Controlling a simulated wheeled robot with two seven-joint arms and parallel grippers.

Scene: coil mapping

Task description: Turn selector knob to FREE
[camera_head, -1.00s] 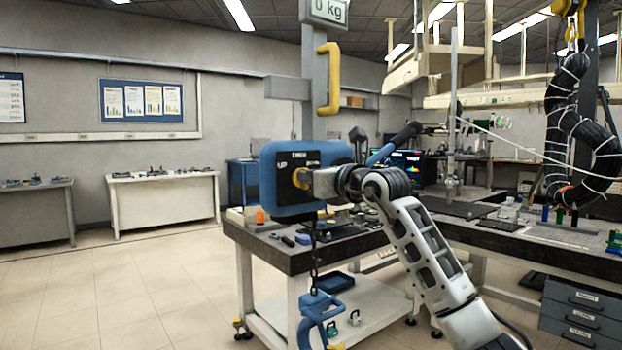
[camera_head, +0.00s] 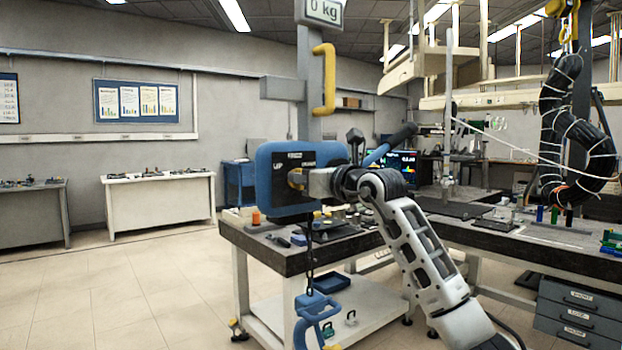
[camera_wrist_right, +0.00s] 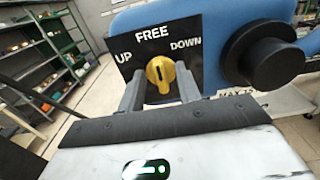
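The yellow selector knob (camera_wrist_right: 160,73) sits on a black panel (camera_wrist_right: 203,56) marked UP at left, FREE at top and DOWN at right in the right wrist view. Its dark slot leans slightly left of upright, towards the side between UP and FREE. My right gripper (camera_wrist_right: 159,80) has one finger on each side of the knob. A narrow gap shows at the left finger; the right finger is very near or touching. In the head view the right gripper (camera_head: 305,180) is at the face of the blue hoist box (camera_head: 266,208) and partly hides the knob. My left gripper is out of view.
A black round handle (camera_wrist_right: 267,55) projects right of the panel. A chain and blue hook (camera_head: 314,308) hang below the box. A workbench (camera_head: 285,258) with small items stands behind it. A yellow handle (camera_head: 325,80) is above. Open floor lies at left.

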